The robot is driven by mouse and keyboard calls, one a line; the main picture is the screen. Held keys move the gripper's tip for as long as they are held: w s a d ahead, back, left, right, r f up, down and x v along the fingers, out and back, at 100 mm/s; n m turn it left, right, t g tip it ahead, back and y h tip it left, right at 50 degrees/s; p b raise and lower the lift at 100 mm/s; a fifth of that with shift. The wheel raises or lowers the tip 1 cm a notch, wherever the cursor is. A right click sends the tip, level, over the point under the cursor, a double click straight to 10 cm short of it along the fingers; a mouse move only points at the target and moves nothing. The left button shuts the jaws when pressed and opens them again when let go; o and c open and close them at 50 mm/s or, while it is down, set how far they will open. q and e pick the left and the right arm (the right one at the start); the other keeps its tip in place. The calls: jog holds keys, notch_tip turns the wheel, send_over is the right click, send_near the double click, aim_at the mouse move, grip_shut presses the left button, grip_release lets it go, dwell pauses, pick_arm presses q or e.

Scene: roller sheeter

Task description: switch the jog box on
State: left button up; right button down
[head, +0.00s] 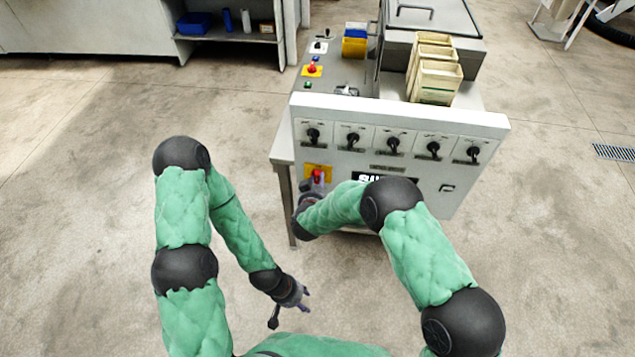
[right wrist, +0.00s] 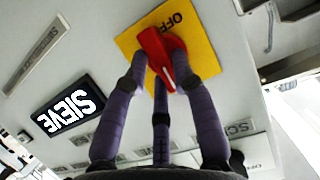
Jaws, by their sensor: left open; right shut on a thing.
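A red rotary switch (head: 318,176) sits on a yellow plate (head: 309,170) at the lower left of the machine's front panel. My left gripper (head: 306,298) is open and empty, low over the floor. No label reading jog box is legible.
A lit SIEVE sign (right wrist: 68,107) is beside the yellow plate. A row of black knobs (head: 392,146) runs above on the panel (head: 484,192). The floor at left is clear.

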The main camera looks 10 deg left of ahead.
jog(key=shift+s+d+f, duration=0.15)
jog(key=shift+s+f, duration=0.15)
jog(key=shift+f, duration=0.4)
jog(key=c, duration=1)
grip_release()
jog(key=shift+w, duration=0.1)
jog(key=shift+c, duration=0.2)
jog(key=shift+w, duration=0.2)
jog(key=v, duration=1.2)
jog(key=shift+r, duration=0.45)
